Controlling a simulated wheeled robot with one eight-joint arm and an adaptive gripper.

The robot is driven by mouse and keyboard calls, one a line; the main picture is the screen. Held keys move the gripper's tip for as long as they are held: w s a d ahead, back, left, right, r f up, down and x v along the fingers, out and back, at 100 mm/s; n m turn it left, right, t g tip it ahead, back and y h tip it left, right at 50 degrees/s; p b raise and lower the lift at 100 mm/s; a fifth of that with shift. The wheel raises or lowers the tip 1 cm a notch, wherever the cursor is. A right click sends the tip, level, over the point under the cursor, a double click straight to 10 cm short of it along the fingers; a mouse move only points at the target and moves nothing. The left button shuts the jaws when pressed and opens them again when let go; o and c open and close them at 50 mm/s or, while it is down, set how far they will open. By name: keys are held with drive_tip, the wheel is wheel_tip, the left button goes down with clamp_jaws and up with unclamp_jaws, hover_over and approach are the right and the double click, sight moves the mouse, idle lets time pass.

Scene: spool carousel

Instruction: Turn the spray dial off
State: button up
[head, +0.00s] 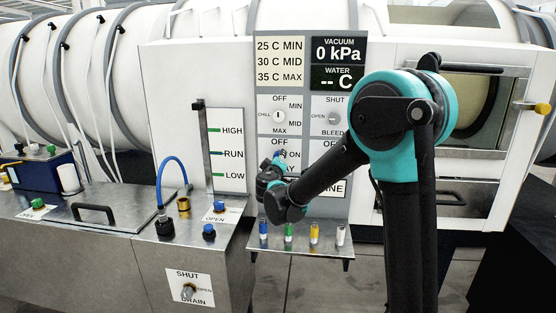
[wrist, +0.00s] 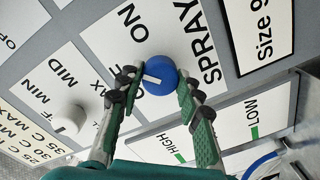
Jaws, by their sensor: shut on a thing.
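The spray dial is a blue round knob (wrist: 160,75) with a white mark, on a white label reading ON and SPRAY. In the wrist view its mark lies on the knob's left part, slanting towards the left finger. The OFF word is hidden there behind that finger. In the head view the blue knob (head: 279,154) shows just above my gripper (head: 268,180), beside ON and below OFF. My gripper (wrist: 158,88) has one finger on each side of the knob and is shut on it.
A white chill dial (wrist: 68,117) sits nearby on the panel; the shut/bleed dial (head: 334,117) is to its right in the head view. Coloured spools (head: 289,230) stand on a small shelf below. A level gauge (head: 226,150) is left of the panel.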

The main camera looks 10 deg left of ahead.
drive_tip(key=shift+a+n, duration=0.1)
drive_tip(key=shift+n, duration=4.7)
drive_tip(key=o, duration=1.2)
drive_tip(key=shift+c, duration=0.2)
drive_tip(key=s, duration=1.2)
drive_tip(key=shift+a+r, duration=0.15)
